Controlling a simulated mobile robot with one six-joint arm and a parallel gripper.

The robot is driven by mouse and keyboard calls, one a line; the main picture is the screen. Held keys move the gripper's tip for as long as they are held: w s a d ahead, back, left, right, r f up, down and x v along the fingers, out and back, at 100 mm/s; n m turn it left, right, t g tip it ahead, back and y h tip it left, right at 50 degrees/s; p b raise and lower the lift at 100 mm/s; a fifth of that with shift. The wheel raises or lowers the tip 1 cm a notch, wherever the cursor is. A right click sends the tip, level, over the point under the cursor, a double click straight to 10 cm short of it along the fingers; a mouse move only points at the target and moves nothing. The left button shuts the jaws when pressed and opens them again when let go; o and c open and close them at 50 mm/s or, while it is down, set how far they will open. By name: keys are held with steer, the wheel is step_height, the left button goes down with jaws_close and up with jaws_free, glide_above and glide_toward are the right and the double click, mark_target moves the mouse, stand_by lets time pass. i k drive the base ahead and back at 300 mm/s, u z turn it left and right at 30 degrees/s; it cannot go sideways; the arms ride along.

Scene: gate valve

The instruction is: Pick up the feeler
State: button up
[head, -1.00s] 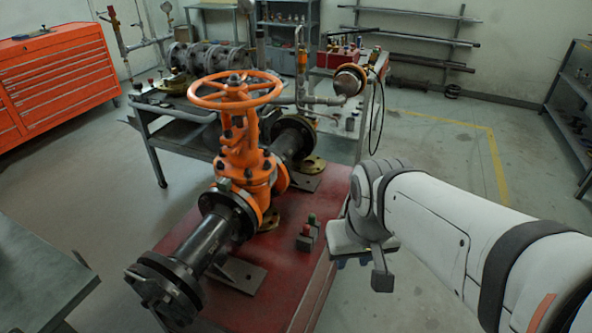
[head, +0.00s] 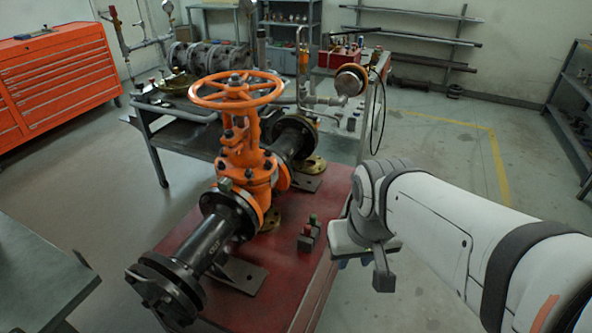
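No thing that I can clearly tell as the feeler shows in the head view. My gripper (head: 382,276) hangs at the end of my white arm, to the right of these blocks and at the bench's right edge. It points downward, and its fingers are mostly hidden behind its own body. I cannot tell whether it is open, shut or holding anything.
An orange gate valve (head: 240,160) with a handwheel and black flanged pipe (head: 215,240) fills the bench's left and middle. A grey trolley (head: 190,150) with parts stands behind it. A grey table (head: 35,270) is at the lower left. The floor at right is clear.

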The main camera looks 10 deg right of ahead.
mark_target(313, 220)
steer(key=u, duration=0.05)
steer(key=k, duration=0.55)
steer(key=z, duration=2.35)
steer(key=i, duration=1.35)
steer(key=u, duration=2.65)
steer(key=i, duration=0.95)
steer(key=z, duration=0.1)
